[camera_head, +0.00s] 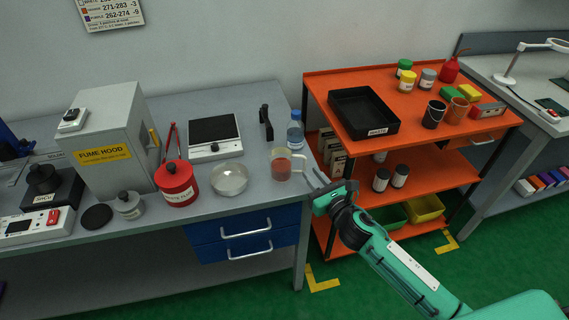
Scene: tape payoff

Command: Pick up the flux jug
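The flux jug appears to be the clear jug (282,166) with reddish-brown liquid in it. It stands upright near the right front edge of the grey bench, with its handle on the right side. My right gripper (311,178) is just right of the jug, close to the handle. Its two thin grey fingers are apart with nothing visible between them, and they point toward the jug. Whether a finger touches the handle is too small to tell. My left gripper is out of view.
On the grey bench (120,224), a glass bowl (229,179) stands left of the jug and a blue-capped bottle (295,133) behind it. A red pot (177,186) and a fume hood (107,140) are farther left. An orange cart (437,139) with a black tray (364,112) stands right.

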